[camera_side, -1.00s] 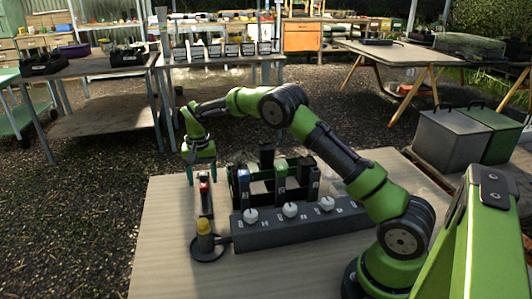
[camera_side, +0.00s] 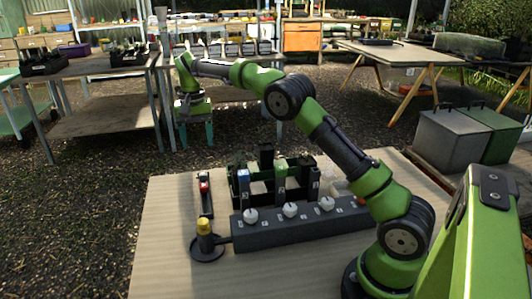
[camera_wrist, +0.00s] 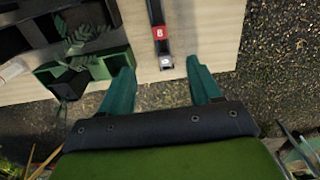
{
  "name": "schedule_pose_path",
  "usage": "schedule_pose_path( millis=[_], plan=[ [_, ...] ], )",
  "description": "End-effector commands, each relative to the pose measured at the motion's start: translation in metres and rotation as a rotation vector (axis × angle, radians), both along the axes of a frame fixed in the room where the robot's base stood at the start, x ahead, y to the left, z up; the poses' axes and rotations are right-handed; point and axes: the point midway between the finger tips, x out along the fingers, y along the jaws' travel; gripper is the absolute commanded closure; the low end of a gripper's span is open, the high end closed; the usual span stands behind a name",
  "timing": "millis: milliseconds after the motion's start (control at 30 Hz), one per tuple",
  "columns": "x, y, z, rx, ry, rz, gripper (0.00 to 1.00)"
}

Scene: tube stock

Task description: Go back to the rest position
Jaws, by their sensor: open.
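In front are a grey block with white knobs (camera_side: 290,226) and a yellow-topped piece on a round black base (camera_side: 207,253). The table's left side is bare.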

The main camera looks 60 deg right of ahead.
Motion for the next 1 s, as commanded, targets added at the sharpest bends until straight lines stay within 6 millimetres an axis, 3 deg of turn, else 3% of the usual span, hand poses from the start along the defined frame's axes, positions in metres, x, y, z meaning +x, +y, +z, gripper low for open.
schedule_pose_path(
  millis=[167, 233, 367, 567, 700, 1000],
  plan=[
    [0.004, -0.003, -0.005, -0.013, -0.018, 0.025, 0.37],
    [-0.001, -0.004, -0.021, -0.012, -0.004, 0.05, 0.37],
    [-0.02, 0.0, -0.017, 0.005, -0.03, 0.106, 0.37],
    [-0.074, 0.022, 0.018, 0.04, -0.139, 0.199, 0.37],
    [-0.122, 0.04, 0.04, 0.057, -0.228, 0.254, 0.37],
    [-0.233, 0.076, 0.058, 0.066, -0.422, 0.352, 0.37]
  ],
)
